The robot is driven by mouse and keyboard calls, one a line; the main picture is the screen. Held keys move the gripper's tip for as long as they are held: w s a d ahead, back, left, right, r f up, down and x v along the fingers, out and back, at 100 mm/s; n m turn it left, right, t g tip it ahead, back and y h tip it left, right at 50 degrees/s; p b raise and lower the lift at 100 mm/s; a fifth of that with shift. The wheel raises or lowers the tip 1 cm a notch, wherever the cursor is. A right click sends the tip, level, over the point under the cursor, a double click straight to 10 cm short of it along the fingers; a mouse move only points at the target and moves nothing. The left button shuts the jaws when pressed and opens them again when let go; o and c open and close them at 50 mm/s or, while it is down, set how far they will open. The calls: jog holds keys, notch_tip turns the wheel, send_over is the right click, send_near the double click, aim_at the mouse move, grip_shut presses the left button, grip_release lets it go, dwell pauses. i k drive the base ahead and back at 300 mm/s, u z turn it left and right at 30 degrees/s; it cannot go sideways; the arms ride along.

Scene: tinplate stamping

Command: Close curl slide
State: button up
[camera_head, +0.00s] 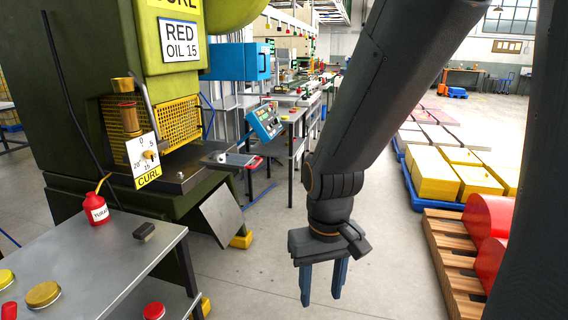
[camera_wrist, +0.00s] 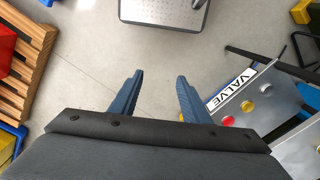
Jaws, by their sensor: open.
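The curl press is a green machine (camera_head: 80,80) at the left of the head view, with a yellow CURL plate (camera_head: 148,181) and a dial. A flat grey slide (camera_head: 228,159) sticks out from its bed towards the right, with a red-ended part at its outer end. My gripper (camera_head: 321,300) points down over the open floor, right of the press and apart from it. Its two blue fingers are spread and empty; they also show in the wrist view (camera_wrist: 160,76). A grey plate with a dark rim (camera_wrist: 165,10) lies at the top of the wrist view; I cannot tell which part it is.
A grey table (camera_head: 90,270) with a red bottle (camera_head: 96,209) and several round lids stands at front left. A tilted grey chute plate (camera_head: 221,213) hangs below the press bed. A wooden pallet (camera_head: 447,250) with red rolls stands right. Floor between is clear.

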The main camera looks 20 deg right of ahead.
aim_at(232, 160)
jog(key=z, duration=0.6)
jog(key=i, duration=1.1)
jog(key=u, duration=0.2)
